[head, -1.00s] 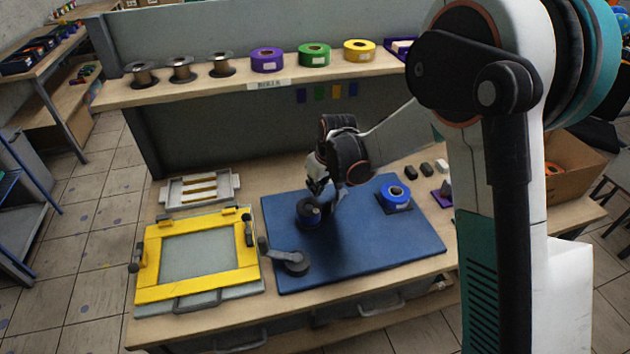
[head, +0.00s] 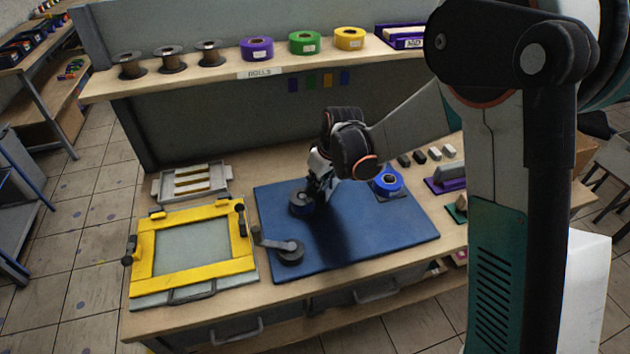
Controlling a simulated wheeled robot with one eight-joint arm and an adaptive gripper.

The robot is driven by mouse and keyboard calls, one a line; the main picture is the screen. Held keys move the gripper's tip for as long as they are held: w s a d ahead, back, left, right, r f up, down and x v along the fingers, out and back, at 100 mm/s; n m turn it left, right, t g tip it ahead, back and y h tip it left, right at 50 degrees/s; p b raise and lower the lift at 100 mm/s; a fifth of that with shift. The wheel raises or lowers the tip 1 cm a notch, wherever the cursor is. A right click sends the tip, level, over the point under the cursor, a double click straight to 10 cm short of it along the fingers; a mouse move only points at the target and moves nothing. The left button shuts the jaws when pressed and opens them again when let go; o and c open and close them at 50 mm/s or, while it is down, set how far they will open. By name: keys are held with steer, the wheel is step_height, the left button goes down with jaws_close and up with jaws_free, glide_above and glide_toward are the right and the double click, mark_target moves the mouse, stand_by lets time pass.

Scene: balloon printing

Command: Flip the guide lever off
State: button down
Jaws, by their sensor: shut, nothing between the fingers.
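A dark grey lever with a round base (head: 290,252) is on the front left part of the blue mat (head: 385,245). Its arm points left and up, and its end (head: 258,235) is at the mat's left edge. I cannot tell for sure that it is the guide lever. My gripper (head: 321,197) is shut and empty, pointing down over the mat. It is beside the right of a dark blue spool (head: 301,204), behind the lever and apart from it. Whether it touches the spool is not clear, and the fingertips are small and partly in shadow.
A yellow frame (head: 160,217) with dark side clamps lies left of the mat. A bright blue roll (head: 388,182) sits on the mat's right. A white tray (head: 192,182) is behind the frame. A shelf (head: 230,72) with several rolls runs along the back. The mat's right front is clear.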

steer(key=shift+s, duration=0.1)
steer(key=shift+s+d+n+g+y+b, duration=0.15)
steer(key=shift+s+d+n, duration=0.15)
steer(key=shift+d+n, duration=0.35)
steer(key=shift+s+d+n+g+y+b, duration=0.25)
steer(key=shift+d+n, duration=0.25)
steer(key=shift+n, duration=0.3)
steer(key=shift+s+d+n+g+y+b, duration=0.1)
steer(key=shift+s+d+n, duration=0.2)
steer(key=shift+d+n, duration=0.35)
steer(key=shift+s+d, duration=0.15)
steer(key=shift+d, duration=0.25)
steer(key=a, duration=0.1)
steer(key=w+a, duration=0.1)
steer(key=a, duration=0.1)
steer(key=shift+w+a+r, duration=0.3)
steer(key=shift+a+r, duration=0.05)
steer(key=shift+r, duration=0.05)
steer(key=p+v, duration=0.2)
steer(key=v, duration=0.7)
steer(key=shift+d, duration=0.2)
